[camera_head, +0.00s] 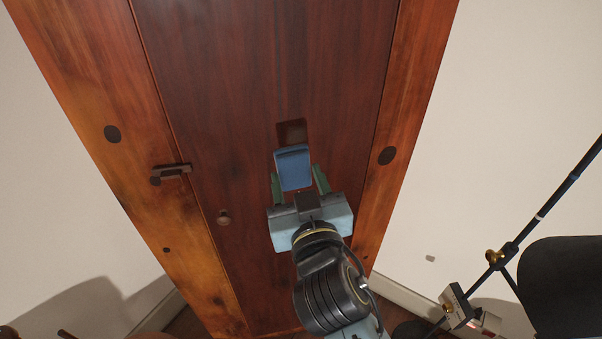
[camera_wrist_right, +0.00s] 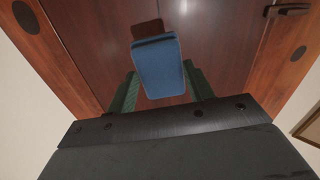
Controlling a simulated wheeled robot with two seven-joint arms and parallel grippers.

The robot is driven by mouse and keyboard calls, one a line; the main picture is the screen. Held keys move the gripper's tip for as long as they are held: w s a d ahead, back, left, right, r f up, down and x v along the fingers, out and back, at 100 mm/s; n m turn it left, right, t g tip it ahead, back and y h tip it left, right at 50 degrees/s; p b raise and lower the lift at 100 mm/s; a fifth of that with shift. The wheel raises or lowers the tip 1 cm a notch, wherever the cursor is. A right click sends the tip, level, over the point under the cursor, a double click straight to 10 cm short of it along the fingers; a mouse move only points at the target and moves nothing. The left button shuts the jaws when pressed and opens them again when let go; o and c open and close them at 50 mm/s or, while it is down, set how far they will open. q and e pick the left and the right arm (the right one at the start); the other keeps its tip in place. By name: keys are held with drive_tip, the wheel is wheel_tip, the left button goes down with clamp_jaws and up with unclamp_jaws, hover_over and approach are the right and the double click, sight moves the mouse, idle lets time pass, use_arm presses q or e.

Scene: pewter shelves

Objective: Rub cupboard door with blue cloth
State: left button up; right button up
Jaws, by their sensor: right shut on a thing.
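The blue cloth (camera_head: 293,168) is a folded block-like pad between the green fingers of my right gripper (camera_head: 298,184), which is shut on it. The cloth also shows in the right wrist view (camera_wrist_right: 158,68), between the fingers of the right gripper (camera_wrist_right: 160,92). The cupboard door (camera_head: 240,70) is a dark red-brown wooden panel behind the cloth; it also fills the middle of the right wrist view (camera_wrist_right: 215,45). A dark patch shows on the door just above the cloth. I cannot tell whether the cloth touches the door. My left gripper is not in view.
A dark latch (camera_head: 172,171) and a small round knob (camera_head: 224,217) sit at the door's left side. The lighter wood frame (camera_head: 115,170) borders the door. Pale walls lie on both sides. A dark stand with a thin pole (camera_head: 560,195) is at the right.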

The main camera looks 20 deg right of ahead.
drive_tip(key=w, duration=0.4)
drive_tip(key=shift+w+d, duration=0.15)
drive_tip(key=shift+d, duration=0.1)
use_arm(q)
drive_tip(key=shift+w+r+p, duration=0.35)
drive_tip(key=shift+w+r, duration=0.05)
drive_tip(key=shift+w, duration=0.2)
use_arm(e)
drive_tip(key=shift+w+d+f, duration=0.1)
drive_tip(key=shift+w, duration=0.6)
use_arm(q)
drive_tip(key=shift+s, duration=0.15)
use_arm(e)
drive_tip(key=shift+w+d, duration=0.15)
drive_tip(key=shift+w, duration=0.85)
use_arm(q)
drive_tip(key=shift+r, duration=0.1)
